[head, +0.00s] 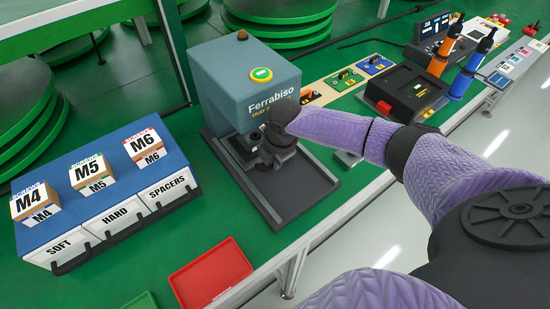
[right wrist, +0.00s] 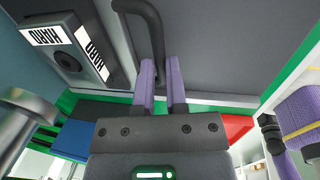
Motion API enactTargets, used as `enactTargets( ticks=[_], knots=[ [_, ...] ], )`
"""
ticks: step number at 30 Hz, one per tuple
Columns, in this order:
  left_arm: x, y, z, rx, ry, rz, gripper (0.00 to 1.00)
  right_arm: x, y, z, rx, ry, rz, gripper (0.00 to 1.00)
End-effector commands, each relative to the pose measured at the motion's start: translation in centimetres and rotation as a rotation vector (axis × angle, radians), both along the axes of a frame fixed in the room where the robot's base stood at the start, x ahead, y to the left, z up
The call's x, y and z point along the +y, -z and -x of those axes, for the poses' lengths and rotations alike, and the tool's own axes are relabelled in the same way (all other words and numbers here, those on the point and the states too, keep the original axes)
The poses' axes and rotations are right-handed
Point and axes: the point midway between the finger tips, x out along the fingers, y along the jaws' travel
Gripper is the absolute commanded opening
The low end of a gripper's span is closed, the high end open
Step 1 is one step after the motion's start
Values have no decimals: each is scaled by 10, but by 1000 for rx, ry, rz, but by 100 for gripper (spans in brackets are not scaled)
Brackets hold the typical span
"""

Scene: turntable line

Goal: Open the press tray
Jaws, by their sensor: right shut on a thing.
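The press (head: 235,85) is a blue-grey box with a lit yellow-green button on top and "Ferrabiso" on its front. A dark, rimmed tray bed (head: 305,190) reaches out from under it. My right gripper (head: 268,160) is low at the press front, over this bed, partly hidden by my own wrist. In the right wrist view, my right gripper (right wrist: 162,82) has its two purple fingers on either side of a dark bent handle (right wrist: 152,25) and is shut on it. A grey block (right wrist: 68,50) labelled "HARD" shows beside the handle. My left gripper is not in view.
A blue rack (head: 100,165) with M4, M5 and M6 boxes and soft, hard and spacers bins stands left. A red tray (head: 210,275) lies in front. A black fixture (head: 405,90) and orange and blue drivers (head: 440,55) stand right. Green table is clear between rack and press.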

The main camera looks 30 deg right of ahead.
Motion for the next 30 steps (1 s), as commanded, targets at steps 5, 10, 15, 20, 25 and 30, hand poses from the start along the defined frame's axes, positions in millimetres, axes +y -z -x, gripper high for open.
enactTargets(
  ticks=[5,10,15,20,25,30],
  knots=[
    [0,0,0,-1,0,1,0,0,0,0,1,0,0,0],
    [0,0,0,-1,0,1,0,0,0,0,1,0,0,0],
    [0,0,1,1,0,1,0,0,0,0,1,0,0,0],
    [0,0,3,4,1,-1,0,0,0,0,1,0,0,0],
    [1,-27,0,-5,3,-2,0,-2,-7,19,5,2,3,0],
    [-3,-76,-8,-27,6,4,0,-6,-12,70,8,1,4,0]
  ],
)
